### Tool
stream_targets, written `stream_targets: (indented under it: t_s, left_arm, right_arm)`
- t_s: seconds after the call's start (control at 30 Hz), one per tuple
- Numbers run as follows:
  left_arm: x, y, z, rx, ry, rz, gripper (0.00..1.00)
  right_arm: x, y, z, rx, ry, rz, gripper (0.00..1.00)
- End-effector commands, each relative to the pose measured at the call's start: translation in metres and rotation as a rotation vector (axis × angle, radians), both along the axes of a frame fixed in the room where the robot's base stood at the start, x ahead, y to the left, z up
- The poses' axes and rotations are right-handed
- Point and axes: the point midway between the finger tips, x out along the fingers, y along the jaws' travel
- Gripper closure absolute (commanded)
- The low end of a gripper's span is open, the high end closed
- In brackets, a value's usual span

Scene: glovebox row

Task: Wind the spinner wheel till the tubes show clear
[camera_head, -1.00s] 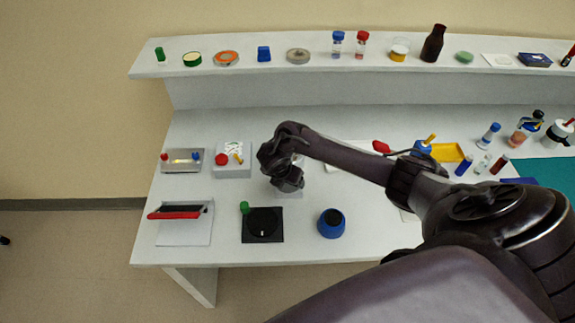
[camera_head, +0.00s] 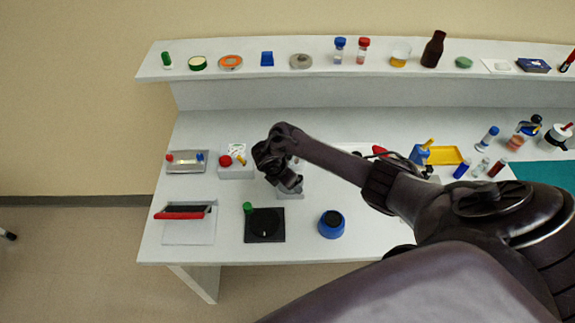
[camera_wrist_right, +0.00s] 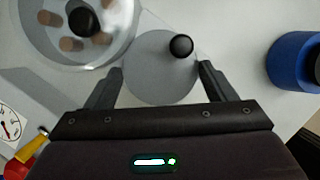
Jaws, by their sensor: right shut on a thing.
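The spinner wheel (camera_wrist_right: 155,75) is a flat grey disc with a black knob (camera_wrist_right: 181,45) near its rim. My right gripper (camera_wrist_right: 162,68) has one finger on each side of this disc and is shut on it. Beside it, at the upper left of the right wrist view, is a round clear drum (camera_wrist_right: 128,30) with a black hub. Several brownish tubes (camera_wrist_right: 72,44) sit in it; how clear they are cannot be told. In the head view my right gripper (camera_head: 291,186) hides most of the spinner. My left gripper is not in view.
A blue pot (camera_head: 331,224) and a black plate with a dial (camera_head: 265,226) stand in front. A red-edged stand (camera_head: 185,212) is farther left. A shelf (camera_head: 220,80) of small containers runs along the back.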

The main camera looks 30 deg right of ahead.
Motion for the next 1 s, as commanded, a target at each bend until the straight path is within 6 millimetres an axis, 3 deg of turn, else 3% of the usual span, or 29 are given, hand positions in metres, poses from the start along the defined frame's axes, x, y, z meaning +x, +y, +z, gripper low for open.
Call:
stream_targets:
  t_s: [0.17,0.2,0.33,0.73,1.0]
  left_arm:
    - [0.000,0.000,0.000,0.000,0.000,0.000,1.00]
    - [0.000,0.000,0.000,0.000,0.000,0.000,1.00]
    - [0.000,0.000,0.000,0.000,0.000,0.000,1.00]
    - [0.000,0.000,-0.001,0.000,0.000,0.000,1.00]
    - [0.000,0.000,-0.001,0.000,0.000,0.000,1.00]
  right_arm:
    - [0.002,-0.001,0.002,-0.001,-0.006,-0.003,0.46]
    - [0.002,-0.001,0.002,-0.001,-0.006,-0.003,0.18]
    - [0.001,-0.001,0.001,0.000,-0.004,-0.003,0.01]
    - [0.000,0.003,0.005,0.003,-0.002,0.000,0.01]
    - [-0.002,0.019,0.042,0.005,-0.002,0.000,0.01]
